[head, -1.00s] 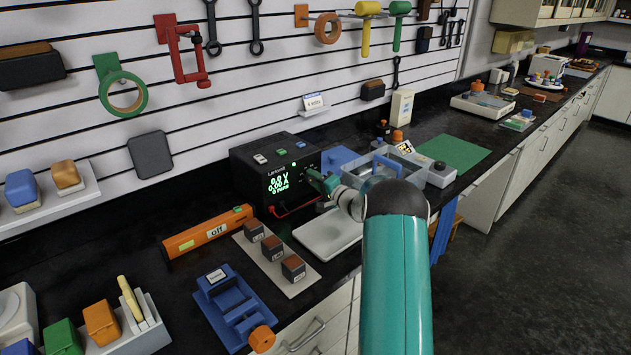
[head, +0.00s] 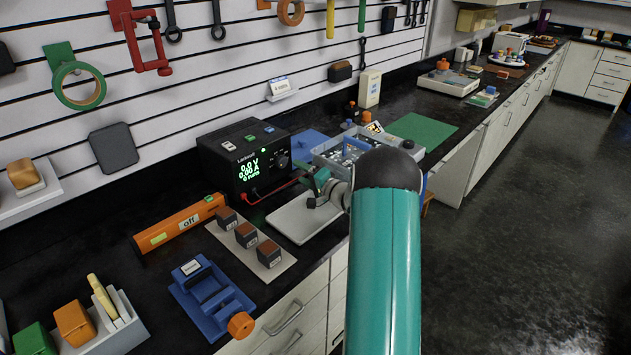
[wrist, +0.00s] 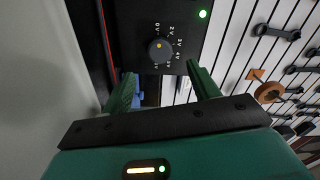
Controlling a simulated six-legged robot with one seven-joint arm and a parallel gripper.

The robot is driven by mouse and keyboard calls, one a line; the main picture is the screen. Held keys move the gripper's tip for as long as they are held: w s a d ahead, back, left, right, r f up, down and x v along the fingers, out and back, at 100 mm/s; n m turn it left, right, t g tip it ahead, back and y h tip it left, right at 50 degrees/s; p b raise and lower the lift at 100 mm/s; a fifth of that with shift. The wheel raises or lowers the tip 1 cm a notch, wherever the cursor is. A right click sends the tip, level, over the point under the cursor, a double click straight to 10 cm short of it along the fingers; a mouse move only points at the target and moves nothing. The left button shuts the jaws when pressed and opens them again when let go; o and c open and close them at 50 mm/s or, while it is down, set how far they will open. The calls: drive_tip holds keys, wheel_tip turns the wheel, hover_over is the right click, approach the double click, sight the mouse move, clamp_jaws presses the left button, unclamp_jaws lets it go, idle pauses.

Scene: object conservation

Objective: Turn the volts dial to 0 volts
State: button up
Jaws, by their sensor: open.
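The black power supply (head: 243,160) stands on the bench against the wall in the head view. Its green display appears to read 0.0 V and 0.00 A. The volts dial (head: 283,160) is a round dark knob on the right of its front face. In the wrist view the dial (wrist: 159,50) shows a small yellow mark on its 0V side, with volt labels around it. My gripper (wrist: 161,88) is open and empty, its two green fingers apart and short of the dial. In the head view my gripper (head: 316,182) is right of and below the dial.
A red lead runs from the supply's front. A pale tray (head: 300,222) lies below my gripper. A grey parts bin (head: 345,150) stands to the right. An orange "off" device (head: 180,223), several small blocks and a blue vise (head: 210,298) lie in front and left.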

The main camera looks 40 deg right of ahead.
drive_tip(key=s, duration=0.6)
drive_tip(key=shift+d, duration=0.4)
drive_tip(key=s+a+r+n+g+y, duration=0.2)
drive_tip(key=a+r+n+g, duration=0.15)
drive_tip(key=a, duration=0.65)
drive_tip(key=s+a+r+n+g+y, duration=0.2)
drive_tip(key=a+r, duration=0.2)
drive_tip(key=a, duration=0.5)
drive_tip(key=s+a+r+n+g+y, duration=0.2)
drive_tip(key=a+r+g, duration=0.1)
drive_tip(key=a, duration=0.7)
drive_tip(key=s+a+r+n+g+h, duration=0.25)
drive_tip(key=s+a+g, duration=0.25)
drive_tip(key=s+a, duration=0.5)
drive_tip(key=s+d+n+t+h, duration=0.1)
drive_tip(key=s+n+h, duration=0.2)
drive_tip(key=s, duration=1.2)
drive_tip(key=r+h, duration=0.1)
drive_tip(key=h, duration=0.2)
